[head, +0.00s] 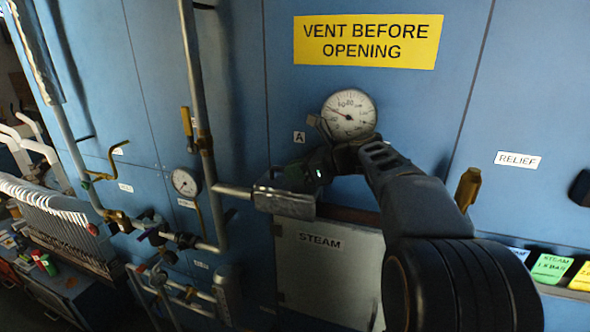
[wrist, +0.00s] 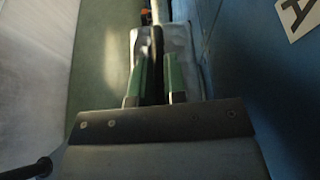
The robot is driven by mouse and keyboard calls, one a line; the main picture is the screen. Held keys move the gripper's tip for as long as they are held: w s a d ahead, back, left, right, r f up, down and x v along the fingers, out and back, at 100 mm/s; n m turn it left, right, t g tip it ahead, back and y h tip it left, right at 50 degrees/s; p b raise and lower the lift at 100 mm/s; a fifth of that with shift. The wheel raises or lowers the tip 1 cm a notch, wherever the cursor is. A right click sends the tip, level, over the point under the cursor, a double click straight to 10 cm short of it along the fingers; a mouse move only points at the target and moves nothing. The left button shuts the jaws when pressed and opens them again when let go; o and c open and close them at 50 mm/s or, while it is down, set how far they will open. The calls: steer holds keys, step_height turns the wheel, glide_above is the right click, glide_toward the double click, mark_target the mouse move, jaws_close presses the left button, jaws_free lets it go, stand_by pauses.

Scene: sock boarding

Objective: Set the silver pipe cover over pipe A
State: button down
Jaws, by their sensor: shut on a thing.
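The silver pipe cover (head: 285,203) is a grey, roughly boxy sleeve just below the small "A" label (head: 299,137). It lies nearly level, in line with the bare horizontal pipe (head: 234,191), whose right end meets or passes behind it. I cannot tell whether the cover is around the pipe or in front of it. My gripper (head: 293,178) comes from the right and is shut on the cover's upper side. In the wrist view, the green fingers of my gripper (wrist: 154,85) have the silver cover (wrist: 181,40) at their tips; the fingers hide part of it.
A blue panel wall stands behind. A pressure gauge (head: 349,114) sits just above my wrist. A "STEAM" door (head: 330,265) is below the cover. A vertical pipe (head: 196,80) and a smaller gauge (head: 185,182) are at left. A brass lever (head: 467,188) is at right.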

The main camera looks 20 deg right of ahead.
steer(key=shift+f+b, duration=0.7)
steer(key=shift+f, duration=0.5)
steer(key=c, duration=1.1)
jaws_free()
steer(key=b+v, duration=0.1)
steer(key=v, duration=1.2)
steer(key=shift+s+d, duration=0.3)
steer(key=shift+r, duration=0.15)
